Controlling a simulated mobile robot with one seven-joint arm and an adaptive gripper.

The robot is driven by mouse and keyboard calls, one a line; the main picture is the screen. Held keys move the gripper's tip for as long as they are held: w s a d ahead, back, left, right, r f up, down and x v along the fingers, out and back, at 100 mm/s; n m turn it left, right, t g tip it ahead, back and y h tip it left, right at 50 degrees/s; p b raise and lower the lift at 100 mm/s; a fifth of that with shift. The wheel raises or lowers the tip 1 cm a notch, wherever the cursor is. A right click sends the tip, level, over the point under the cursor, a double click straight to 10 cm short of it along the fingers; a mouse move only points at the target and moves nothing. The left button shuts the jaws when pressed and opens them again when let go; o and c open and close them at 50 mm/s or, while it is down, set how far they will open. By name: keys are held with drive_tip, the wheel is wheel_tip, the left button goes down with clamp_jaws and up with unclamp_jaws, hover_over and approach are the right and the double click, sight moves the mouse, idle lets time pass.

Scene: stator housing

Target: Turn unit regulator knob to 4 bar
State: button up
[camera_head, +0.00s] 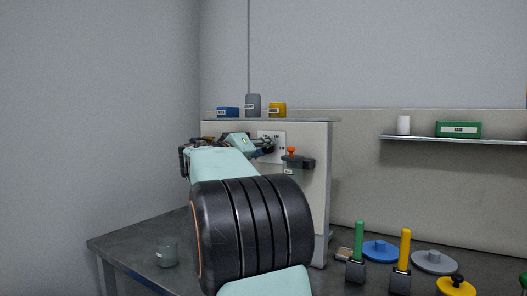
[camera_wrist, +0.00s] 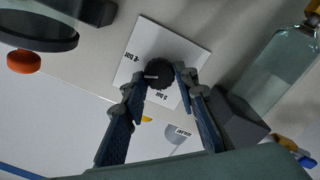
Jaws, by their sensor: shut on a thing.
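The black regulator knob (camera_wrist: 159,72) sits on a square white plate (camera_wrist: 186,42) in the wrist view. Printed bar labels are on the plate, one on the left and one below the knob; their digits are hard to read. A small light mark shows on the knob's left side. My gripper (camera_wrist: 159,80) has one finger at each side of the knob and is shut on it. In the head view my gripper (camera_head: 264,148) reaches the white plate (camera_head: 278,135) on the pale unit (camera_head: 318,200); the knob is mostly hidden there.
An orange-topped fitting (camera_head: 291,151) with a dark bracket (camera_head: 307,162) is close to the right of my gripper. Blue (camera_head: 228,112), grey (camera_head: 253,105) and yellow (camera_head: 277,110) items stand on the unit. A glass cup (camera_head: 166,254) and colored tools (camera_head: 358,245) are on the table.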

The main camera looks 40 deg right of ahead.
drive_tip(key=shift+f+n+p, duration=0.15)
drive_tip(key=shift+n+p, duration=0.15)
drive_tip(key=shift+n, duration=3.2)
drive_tip(key=o, duration=1.2)
drive_tip(key=shift+c, duration=0.2)
drive_tip(key=shift+a, duration=0.1)
drive_tip(key=v, duration=1.2)
